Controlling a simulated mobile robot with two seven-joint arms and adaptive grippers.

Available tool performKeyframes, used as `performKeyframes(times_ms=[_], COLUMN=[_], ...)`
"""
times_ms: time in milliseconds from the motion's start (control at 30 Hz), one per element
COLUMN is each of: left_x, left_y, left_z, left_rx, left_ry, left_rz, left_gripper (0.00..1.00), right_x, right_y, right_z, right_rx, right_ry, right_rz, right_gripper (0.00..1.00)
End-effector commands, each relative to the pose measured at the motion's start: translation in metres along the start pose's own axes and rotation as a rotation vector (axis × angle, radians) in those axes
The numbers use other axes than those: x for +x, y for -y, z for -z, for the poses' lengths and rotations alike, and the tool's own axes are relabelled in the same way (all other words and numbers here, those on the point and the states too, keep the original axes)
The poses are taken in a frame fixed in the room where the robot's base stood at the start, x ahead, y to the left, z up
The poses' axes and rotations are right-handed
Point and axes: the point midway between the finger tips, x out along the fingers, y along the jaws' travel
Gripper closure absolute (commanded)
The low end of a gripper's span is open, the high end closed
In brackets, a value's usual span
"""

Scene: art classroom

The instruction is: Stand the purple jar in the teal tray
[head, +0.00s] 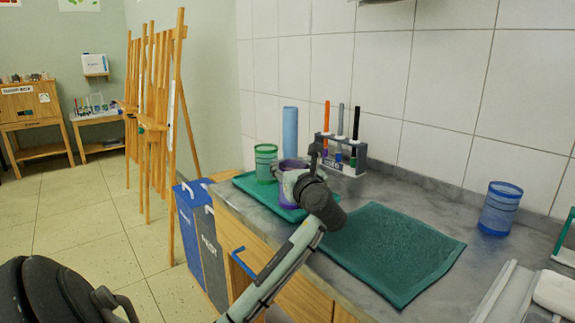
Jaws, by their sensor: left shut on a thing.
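The purple jar (289,166) is upright at the teal tray (246,183), on the left part of the grey counter. My left gripper (294,178) is shut on the jar from the near right side and hides much of it. The jar appears over the right part of the tray. I cannot tell whether its base touches the tray floor. A green jar (265,163) stands in the left part of the tray, close beside the purple jar. My right gripper is not in view.
A dark teal mat (390,253) lies on the counter to the right. A blue jar (500,208) stands farther right. Bins (196,230) stand at the counter's left end.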

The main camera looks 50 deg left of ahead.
Motion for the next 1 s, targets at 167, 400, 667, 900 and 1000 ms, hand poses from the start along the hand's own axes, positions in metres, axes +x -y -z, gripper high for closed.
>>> performKeyframes(times_ms=[167,400,667,900,1000], left_x=[0.000,0.000,0.000,0.000,-0.010], left_y=[0.000,0.000,0.000,0.000,0.000], left_z=[-0.002,0.002,0.002,-0.001,-0.001], left_rx=[-0.002,-0.001,-0.001,-0.003,-0.002], left_ry=[0.003,0.001,0.001,0.002,0.000], left_rz=[-0.001,-0.001,-0.001,-0.001,0.001], left_gripper=[0.86,0.47,0.28,0.28,0.28], right_x=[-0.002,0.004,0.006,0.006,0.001], right_y=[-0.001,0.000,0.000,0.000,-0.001], right_z=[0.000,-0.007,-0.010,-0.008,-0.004], right_rx=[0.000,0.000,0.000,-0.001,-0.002], right_ry=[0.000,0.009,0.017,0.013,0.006], right_rz=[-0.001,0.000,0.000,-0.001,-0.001], right_gripper=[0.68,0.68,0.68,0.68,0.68])
